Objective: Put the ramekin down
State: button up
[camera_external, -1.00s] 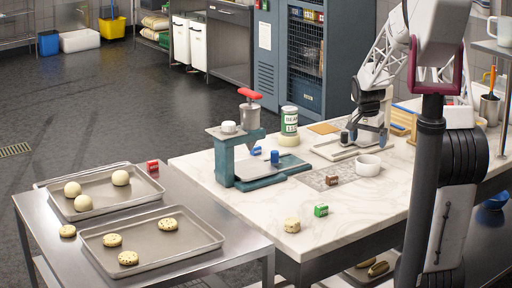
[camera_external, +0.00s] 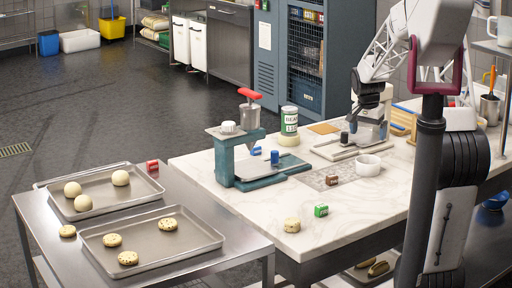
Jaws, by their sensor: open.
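The white ramekin (camera_external: 367,165) stands upright on the pale marble counter (camera_external: 250,205), near the right end of a grey patterned patch. My gripper (camera_external: 357,114) is above and behind it in the picture, clear of the ramekin and holding nothing that I can see. Its fingers are small and partly lost against the grey-white device behind them, but they look apart.
A teal press (camera_external: 245,155) with a red handle stands left on the counter. A green-labelled can (camera_external: 289,120) is behind it. Small brown (camera_external: 332,180) and green (camera_external: 321,210) blocks and a biscuit (camera_external: 292,225) lie in front. Dough trays (camera_external: 150,240) rest on a steel table.

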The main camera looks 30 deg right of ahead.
jog(key=s+a+r+n, duration=0.35)
jog(key=s+a, duration=0.25)
jog(key=a, duration=0.4)
jog(key=s+a+r+n, duration=0.3)
jog(key=s+a+r, duration=0.25)
jog(key=a, duration=0.45)
jog(key=s+a+n+t, duration=0.1)
jog(key=s+a+n, duration=0.2)
jog(key=s+a, duration=0.3)
jog(key=s+a+n+y, duration=0.1)
jog(key=s+a+n, duration=0.2)
jog(key=s+a, duration=0.4)
jog(key=s, duration=0.5)
jog(key=shift+s+f+n+t+y, duration=0.3)
jog(key=shift+s+f+n+t, duration=0.05)
jog(key=shift+s+f+t, duration=0.05)
